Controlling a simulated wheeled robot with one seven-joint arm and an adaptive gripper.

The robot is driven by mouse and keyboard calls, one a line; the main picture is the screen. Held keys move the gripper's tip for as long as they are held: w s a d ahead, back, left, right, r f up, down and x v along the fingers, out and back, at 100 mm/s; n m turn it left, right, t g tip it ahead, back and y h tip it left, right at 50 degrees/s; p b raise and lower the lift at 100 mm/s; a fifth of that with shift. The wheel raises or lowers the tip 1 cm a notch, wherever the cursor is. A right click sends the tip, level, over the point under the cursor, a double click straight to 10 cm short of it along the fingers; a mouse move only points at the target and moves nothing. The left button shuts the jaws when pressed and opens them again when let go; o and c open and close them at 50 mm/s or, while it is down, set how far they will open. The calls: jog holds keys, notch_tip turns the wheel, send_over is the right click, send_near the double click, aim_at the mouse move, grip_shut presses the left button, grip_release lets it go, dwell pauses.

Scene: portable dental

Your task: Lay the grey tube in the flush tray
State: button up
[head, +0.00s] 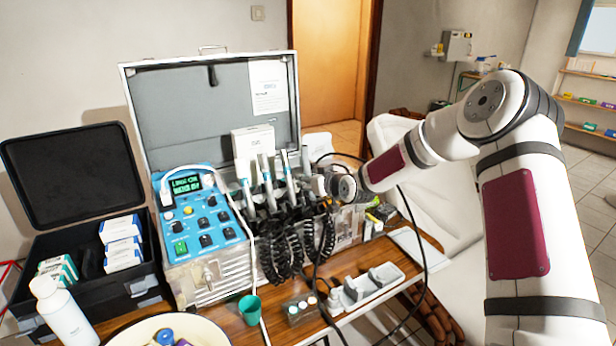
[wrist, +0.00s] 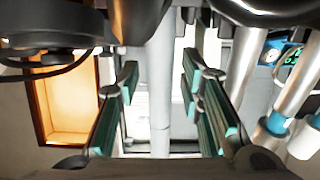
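My gripper (head: 322,187) is at the row of upright handpieces in the opened case, partly hidden behind its own wrist in the head view. In the wrist view its green-padded fingers (wrist: 160,100) stand apart. A pale grey tube (wrist: 160,75) runs upright between them, with a gap visible on both sides. I cannot tell which handpiece it is in the head view. A grey tray with moulded hollows (head: 376,290), which looks like the flush tray, lies on the wooden table at the front right, below my gripper.
Other handpieces (head: 265,172) with black coiled cords stand close by, left of my gripper. A blue control panel (head: 197,215) is further left. A green cup (head: 249,308) and a small block (head: 300,308) stand left of the tray. A loose black cable loops past the tray.

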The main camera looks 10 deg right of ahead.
aim_at(306, 155)
grip_shut()
jog(key=shift+r, duration=0.1)
jog(key=shift+w+a+r, duration=0.15)
jog(key=shift+w+r, duration=0.25)
jog(key=shift+r, duration=0.75)
jog(key=shift+w+a+r, duration=0.15)
jog(key=shift+w+r, duration=0.3)
jog(key=shift+r, duration=0.65)
jog(key=shift+w+a+r, duration=0.15)
jog(key=shift+w+r, duration=0.25)
jog(key=shift+r, duration=0.75)
